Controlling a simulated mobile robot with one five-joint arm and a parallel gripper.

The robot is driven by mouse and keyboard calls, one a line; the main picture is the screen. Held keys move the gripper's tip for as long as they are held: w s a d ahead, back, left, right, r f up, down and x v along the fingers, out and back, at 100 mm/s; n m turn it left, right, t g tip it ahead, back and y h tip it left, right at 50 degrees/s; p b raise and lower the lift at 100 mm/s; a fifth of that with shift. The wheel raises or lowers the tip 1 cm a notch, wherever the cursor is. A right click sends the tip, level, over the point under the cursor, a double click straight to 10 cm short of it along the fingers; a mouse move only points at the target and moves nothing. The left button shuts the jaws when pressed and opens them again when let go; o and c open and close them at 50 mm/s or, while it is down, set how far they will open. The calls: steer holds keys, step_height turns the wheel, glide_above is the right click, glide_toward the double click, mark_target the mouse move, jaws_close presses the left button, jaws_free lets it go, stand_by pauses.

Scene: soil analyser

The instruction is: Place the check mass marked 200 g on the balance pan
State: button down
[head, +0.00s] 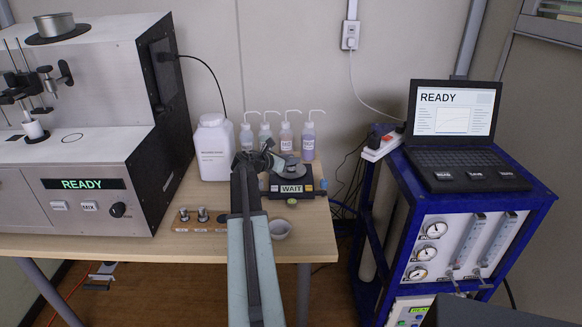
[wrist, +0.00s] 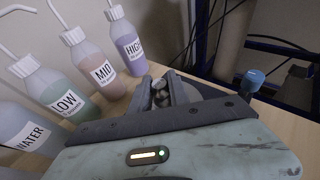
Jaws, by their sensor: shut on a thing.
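The balance (head: 291,189) stands on the wooden table and its display reads WAIT. My gripper (head: 278,162) is at the balance pan (head: 291,175), and my arm covers part of the balance. In the wrist view my gripper (wrist: 173,93) is shut on a small shiny metal check mass (wrist: 160,93). The mass is upright between the jaws, and its marking cannot be read. The grey round pan shows in part behind the jaws. I cannot tell whether the mass touches the pan.
A wooden mass rack (head: 193,227) with metal masses lies left of my arm. A white jug (head: 213,150) and several labelled wash bottles (head: 307,143) stand behind. A blue cart (head: 395,165) with a laptop is at right.

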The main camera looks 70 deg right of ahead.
steer(key=shift+f, duration=0.25)
steer(key=c, duration=1.3)
jaws_free()
steer(key=shift+o, duration=0.2)
steer(key=shift+r, duration=0.15)
steer(key=shift+w+a+r+p, duration=0.1)
steer(key=shift+a+r+p, duration=0.15)
steer(key=shift+p, duration=0.2)
steer(key=p+v, duration=0.3)
steer(key=v, duration=0.8)
steer(key=shift+a+p, duration=0.2)
steer(key=shift+p, duration=0.15)
steer(key=shift+w, duration=0.15)
